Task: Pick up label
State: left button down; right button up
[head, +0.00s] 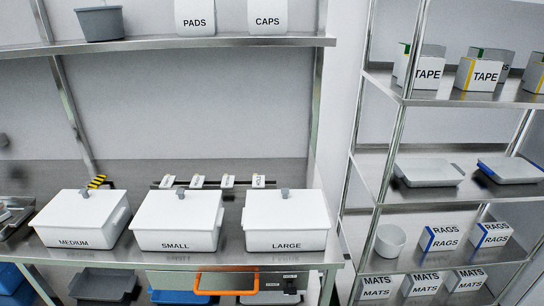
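Several small white labels hang in a row on a dark rail behind the lidded boxes in the head view. From left to right I see a first label (168,181), a second label (197,181), a third label (227,181) and a right-hand label (258,181). Each carries small dark print too small to read surely. The larger box labels read MEDIUM (81,244), SMALL (174,246) and LARGE (286,246) on the box fronts. Neither of my grippers shows in this view.
White lidded boxes (180,215) with grey knobs fill the steel bench's front. Above is a shelf (160,46) with a grey bin (101,23). A steel rack (400,190) at right holds TAPE, RAGS and MATS boxes. An orange handle (220,292) sits below the bench edge.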

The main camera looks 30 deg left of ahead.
aim_at(228, 181)
jog(key=u, duration=1.2)
